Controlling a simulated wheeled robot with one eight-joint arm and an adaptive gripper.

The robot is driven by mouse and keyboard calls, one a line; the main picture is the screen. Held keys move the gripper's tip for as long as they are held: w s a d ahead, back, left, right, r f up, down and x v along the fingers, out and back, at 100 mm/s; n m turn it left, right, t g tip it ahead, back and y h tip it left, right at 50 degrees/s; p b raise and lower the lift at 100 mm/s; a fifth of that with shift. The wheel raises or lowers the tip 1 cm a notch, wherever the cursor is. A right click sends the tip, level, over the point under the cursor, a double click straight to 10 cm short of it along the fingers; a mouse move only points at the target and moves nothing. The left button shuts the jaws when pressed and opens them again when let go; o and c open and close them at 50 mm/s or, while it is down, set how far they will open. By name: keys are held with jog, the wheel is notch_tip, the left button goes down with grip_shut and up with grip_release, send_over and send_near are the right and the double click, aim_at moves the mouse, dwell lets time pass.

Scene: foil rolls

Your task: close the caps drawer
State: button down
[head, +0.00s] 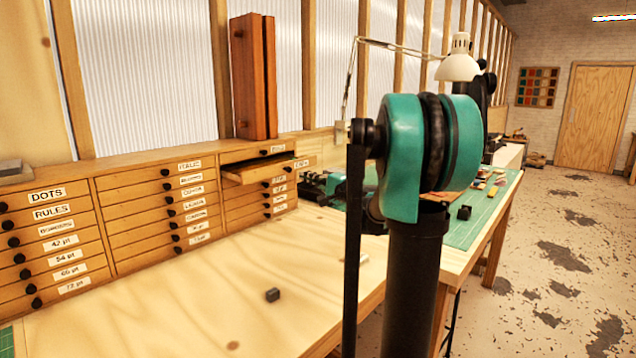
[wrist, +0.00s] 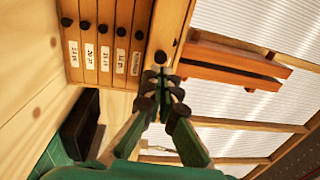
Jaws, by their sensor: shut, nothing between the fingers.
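The caps drawer (head: 250,176) is in the right column of the wooden cabinet, second from the top. It is pulled partly out, with its dark inside showing; its label is too small to read surely. My gripper (head: 316,187) is low to the right of the drawer front, partly hidden behind my arm. In the wrist view my gripper (wrist: 160,78) has its fingers together and empty. Its tips are close to a dark knob (wrist: 160,57) on a wooden front that looks like the open drawer's. I cannot tell whether they touch.
The other drawers (head: 195,206) look shut. A reddish wooden block (head: 248,75) stands on the cabinet top. A lamp (head: 458,62) stands over a green mat (head: 470,232) with small items. The bench before the cabinet is mostly clear.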

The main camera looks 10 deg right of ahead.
aim_at(290, 170)
jog(key=shift+x, duration=2.55)
jog(key=shift+a, duration=0.1)
jog(key=x, duration=0.9)
jog(key=f+x, duration=0.1)
jog(key=x, duration=0.3)
jog(key=shift+w+a, duration=0.15)
jog(key=shift+a, duration=0.05)
